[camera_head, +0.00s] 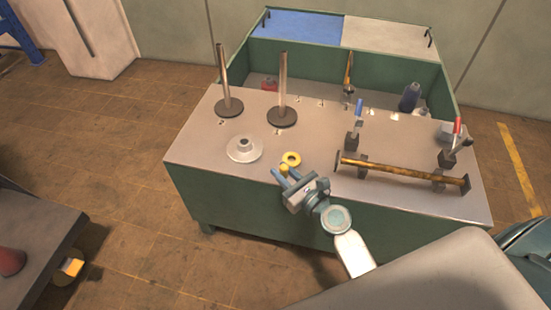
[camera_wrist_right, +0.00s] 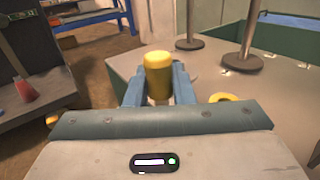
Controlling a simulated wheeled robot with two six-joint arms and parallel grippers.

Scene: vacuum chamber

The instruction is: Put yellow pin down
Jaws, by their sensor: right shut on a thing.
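The yellow pin (camera_wrist_right: 158,75) stands upright between the blue fingers of my right gripper (camera_wrist_right: 158,88) in the right wrist view. In the head view the right gripper (camera_head: 280,172) is over the front edge of the workbench (camera_head: 205,150), with the small yellow top of the pin (camera_head: 284,168) between its fingertips. The gripper is shut on the pin. A yellow ring (camera_head: 291,159) lies on the bench just beyond the fingertips, and it also shows in the wrist view (camera_wrist_right: 224,97). I cannot tell how high the pin is above the bench. My left gripper is not in view.
A white flanged disc (camera_head: 244,150) lies left of the ring. Two upright rods on round bases (camera_head: 229,108) (camera_head: 282,117) stand behind. A rusty bar (camera_head: 400,172) on supports lies to the right, near clamps with blue and red handles. A dark table (camera_head: 35,240) stands at the left.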

